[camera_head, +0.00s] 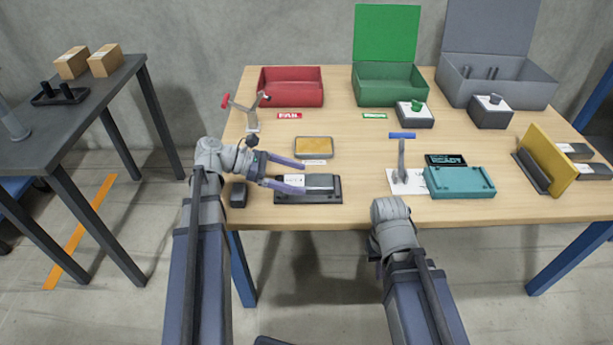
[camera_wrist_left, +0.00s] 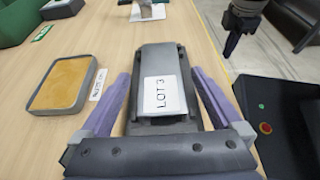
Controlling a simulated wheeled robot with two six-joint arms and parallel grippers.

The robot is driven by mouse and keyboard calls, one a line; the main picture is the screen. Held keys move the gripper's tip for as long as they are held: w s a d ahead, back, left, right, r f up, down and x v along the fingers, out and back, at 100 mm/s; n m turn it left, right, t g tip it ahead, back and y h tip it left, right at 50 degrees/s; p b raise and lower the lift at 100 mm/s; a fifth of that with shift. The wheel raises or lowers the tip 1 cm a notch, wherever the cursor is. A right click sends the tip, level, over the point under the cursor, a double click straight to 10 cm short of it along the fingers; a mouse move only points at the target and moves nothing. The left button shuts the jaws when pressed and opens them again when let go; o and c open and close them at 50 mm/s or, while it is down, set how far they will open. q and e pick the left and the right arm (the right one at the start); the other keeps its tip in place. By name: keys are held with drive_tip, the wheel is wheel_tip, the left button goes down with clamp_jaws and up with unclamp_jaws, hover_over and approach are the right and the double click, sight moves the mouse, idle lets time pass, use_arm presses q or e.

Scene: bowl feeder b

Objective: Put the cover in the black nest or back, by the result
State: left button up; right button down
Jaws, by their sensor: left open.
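My left gripper (camera_head: 303,178) is open, its two purple fingers apart at the left end of the black nest (camera_head: 292,199). A dark grey block, which looks like the cover (camera_head: 321,180), lies on the nest. In the left wrist view the cover (camera_wrist_left: 160,58) lies between the fingers with a white "LOT 3" label on top; I see gaps on both sides.
A yellow-topped pad (camera_head: 313,146) lies behind the nest. A small dark block (camera_head: 238,195) is left of it. A teal fixture (camera_head: 460,182), a "READY" display (camera_head: 446,160) and a blue-handled clamp (camera_head: 402,155) stand right. Red (camera_head: 291,87), green (camera_head: 389,84) and grey (camera_head: 497,88) bins line the back.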

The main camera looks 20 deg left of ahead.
use_arm(q)
drive_tip(key=p+v, duration=0.2)
drive_tip(key=v, duration=0.4)
drive_tip(key=shift+a+r, duration=0.2)
drive_tip(key=shift+a, duration=0.05)
drive_tip(key=shift+v, duration=0.8)
drive_tip(key=shift+d+f, duration=0.1)
